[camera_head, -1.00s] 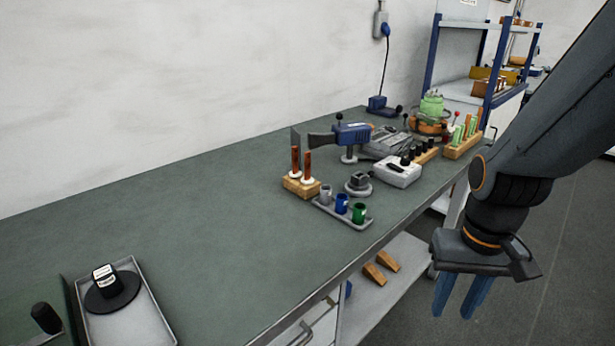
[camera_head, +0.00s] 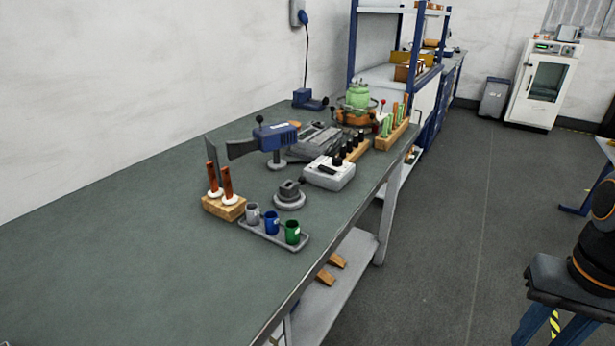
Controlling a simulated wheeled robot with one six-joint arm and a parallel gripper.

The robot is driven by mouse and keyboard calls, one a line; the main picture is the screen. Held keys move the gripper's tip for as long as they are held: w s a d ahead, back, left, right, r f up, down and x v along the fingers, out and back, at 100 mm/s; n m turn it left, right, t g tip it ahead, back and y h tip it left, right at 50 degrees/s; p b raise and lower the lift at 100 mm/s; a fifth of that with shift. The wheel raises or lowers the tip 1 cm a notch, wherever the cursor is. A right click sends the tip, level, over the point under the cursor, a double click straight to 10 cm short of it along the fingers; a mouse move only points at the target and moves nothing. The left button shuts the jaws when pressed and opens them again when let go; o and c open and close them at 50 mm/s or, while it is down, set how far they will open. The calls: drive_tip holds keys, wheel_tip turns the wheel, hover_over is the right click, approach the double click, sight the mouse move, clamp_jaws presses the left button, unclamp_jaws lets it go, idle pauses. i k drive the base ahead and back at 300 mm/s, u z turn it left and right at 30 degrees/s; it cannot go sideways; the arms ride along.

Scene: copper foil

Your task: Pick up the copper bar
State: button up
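Two copper-coloured bars stand upright side by side in a wooden block (camera_head: 224,209) on the green bench top, each with a white collar at its base. They are the left copper bar (camera_head: 212,177) and the right copper bar (camera_head: 227,181); I cannot tell which one is meant. My gripper (camera_head: 553,338) is at the lower right, off the bench over the floor, far from the bars.
A tray with grey, blue and green cups (camera_head: 272,223) stands in front of the block. A grey round stand (camera_head: 289,195), a blue device (camera_head: 276,136) and a white box (camera_head: 328,173) are to its right. The bench's left part is clear. Open floor (camera_head: 450,220) lies right of the bench.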

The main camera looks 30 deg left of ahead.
sight(229, 198)
drive_tip(key=z, duration=0.7)
drive_tip(key=i, duration=0.75)
drive_tip(key=u, duration=2.6)
